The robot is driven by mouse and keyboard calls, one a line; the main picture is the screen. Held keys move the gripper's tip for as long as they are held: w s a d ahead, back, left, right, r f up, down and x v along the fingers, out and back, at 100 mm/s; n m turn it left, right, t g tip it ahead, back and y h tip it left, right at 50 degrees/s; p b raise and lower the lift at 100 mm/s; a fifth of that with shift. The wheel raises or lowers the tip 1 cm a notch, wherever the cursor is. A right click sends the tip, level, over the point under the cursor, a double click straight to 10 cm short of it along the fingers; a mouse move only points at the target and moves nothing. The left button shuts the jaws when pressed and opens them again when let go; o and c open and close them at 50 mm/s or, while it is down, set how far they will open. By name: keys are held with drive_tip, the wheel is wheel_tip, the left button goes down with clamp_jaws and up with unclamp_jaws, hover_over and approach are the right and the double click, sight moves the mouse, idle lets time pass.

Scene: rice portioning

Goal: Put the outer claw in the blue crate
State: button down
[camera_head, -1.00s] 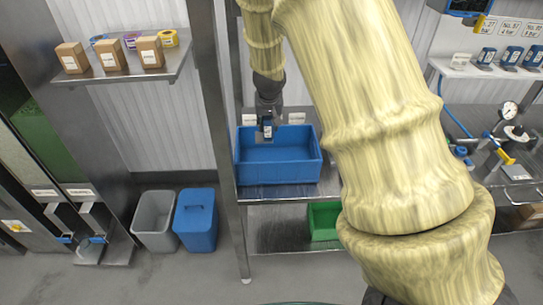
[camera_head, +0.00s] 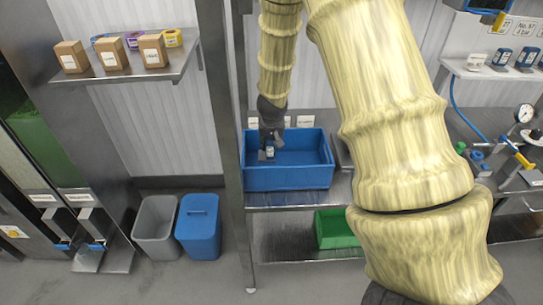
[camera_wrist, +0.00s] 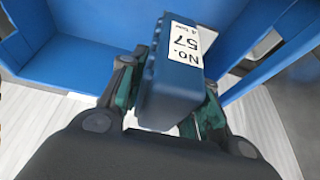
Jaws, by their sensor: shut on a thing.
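The blue crate (camera_head: 288,180) stands on the steel shelf in the middle of the head view, and its walls fill much of the wrist view (camera_wrist: 95,65). My gripper (camera_head: 268,144) is shut on a dark blue claw piece (camera_wrist: 170,92) with a white label reading "No. 57, 4 bar". The held claw also shows small in the head view (camera_head: 270,152). It is over the crate's left part, inside or just above the rim; the exact depth is hard to tell. The crate looks empty otherwise.
A green crate (camera_head: 337,229) sits on the shelf below. A steel post (camera_head: 229,150) rises just left of the blue crate. Similar blue labelled pieces (camera_head: 502,58) stand on a right shelf. Grey (camera_head: 156,227) and blue (camera_head: 198,227) bins stand on the floor.

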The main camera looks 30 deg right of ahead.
sight(271, 140)
drive_tip(key=shift+w+f, duration=0.1)
drive_tip(key=shift+f, duration=3.05)
drive_tip(key=c, duration=1)
unclamp_jaws()
drive_tip(key=shift+f, duration=0.1)
drive_tip(key=shift+c, duration=0.2)
drive_tip(key=shift+r, duration=0.2)
drive_tip(key=shift+b+v, duration=0.3)
drive_tip(key=shift+v, duration=5.65)
drive_tip(key=shift+a, duration=0.15)
